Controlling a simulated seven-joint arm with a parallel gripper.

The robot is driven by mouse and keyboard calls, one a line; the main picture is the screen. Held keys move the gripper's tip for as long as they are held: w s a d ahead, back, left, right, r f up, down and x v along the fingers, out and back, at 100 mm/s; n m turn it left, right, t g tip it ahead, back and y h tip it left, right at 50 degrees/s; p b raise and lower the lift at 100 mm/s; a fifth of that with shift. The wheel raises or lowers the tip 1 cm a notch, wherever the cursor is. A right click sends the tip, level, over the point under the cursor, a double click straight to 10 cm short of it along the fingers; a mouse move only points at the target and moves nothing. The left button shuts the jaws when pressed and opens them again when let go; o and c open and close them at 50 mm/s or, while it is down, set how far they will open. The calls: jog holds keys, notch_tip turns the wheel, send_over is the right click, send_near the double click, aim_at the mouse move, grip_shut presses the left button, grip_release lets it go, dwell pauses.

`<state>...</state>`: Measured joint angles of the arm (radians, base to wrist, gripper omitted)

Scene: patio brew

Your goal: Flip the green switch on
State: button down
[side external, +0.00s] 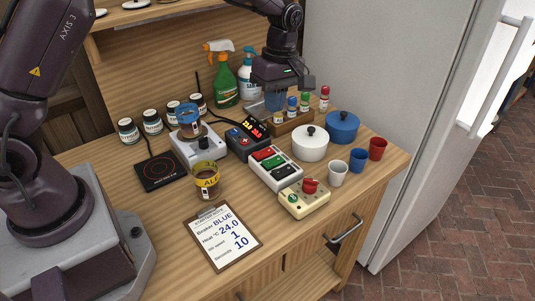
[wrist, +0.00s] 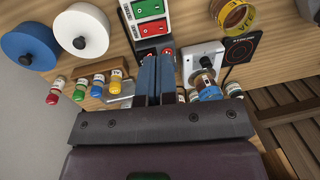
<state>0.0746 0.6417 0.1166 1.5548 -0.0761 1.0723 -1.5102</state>
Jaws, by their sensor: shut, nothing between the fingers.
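The switch box (side external: 289,184) is a pale box with red, green and dark rocker switches in a row. The green switch (side external: 273,162) is the middle one; in the wrist view it shows near the top edge (wrist: 149,9), above the red switch (wrist: 150,30). I cannot tell its position clearly. My gripper (side external: 275,108) is shut and empty, raised behind the switch box, near the small bottle rack. In the wrist view its blue fingers (wrist: 158,62) are together, pointing up the picture, apart from the switches.
A white pot (side external: 310,146) and a blue pot (side external: 342,127) stand right. A yellow box with a red knob (side external: 304,197) is in front. A clipboard (side external: 222,237) lies front left. Spray bottles (side external: 225,88) stand behind.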

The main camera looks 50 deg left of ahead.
aim_at(266, 163)
jog(key=f, duration=0.4)
jog(key=s+f, duration=0.1)
jog(key=f, duration=0.9)
jog(key=shift+s, duration=0.4)
jog(key=shift+s+f, duration=0.1)
jog(key=shift+f, duration=0.15)
jog(key=shift+w+r, duration=0.4)
jog(key=shift+w, duration=0.35)
